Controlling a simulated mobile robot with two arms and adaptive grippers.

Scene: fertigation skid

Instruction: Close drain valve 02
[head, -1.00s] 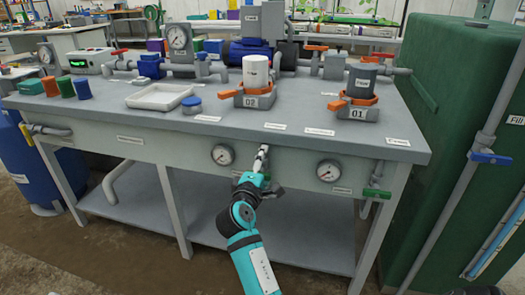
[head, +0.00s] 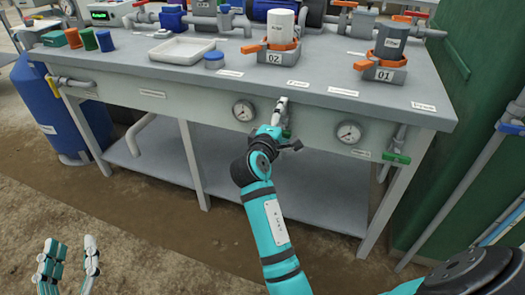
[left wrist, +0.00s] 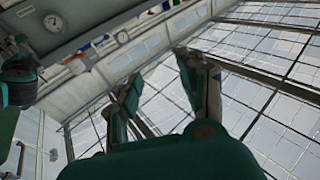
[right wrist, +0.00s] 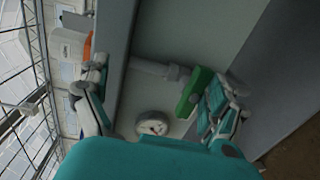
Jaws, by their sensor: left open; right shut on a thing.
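My right gripper (head: 287,124) is at the bench front, between two gauges, and hides the valve there in the head view. In the right wrist view, a green valve handle (right wrist: 194,92) on a grey pipe (right wrist: 152,66) lies crosswise to that pipe. The handle is against one finger of my right gripper (right wrist: 160,100), which is shut on it; the other finger looks well apart from it. No readable label identifies this valve as 02. My left gripper (head: 70,266) is open and empty, low at the left; its spread fingers show in the left wrist view (left wrist: 162,90).
Gauges (head: 243,110) and (head: 348,132) flank the right gripper. Another green-handled valve (head: 397,158) is further right, a yellow-handled one (head: 54,90) at the left end. Units marked 02 (head: 272,57) and 01 (head: 384,74) stand on the bench (head: 190,89). The floor before it is clear.

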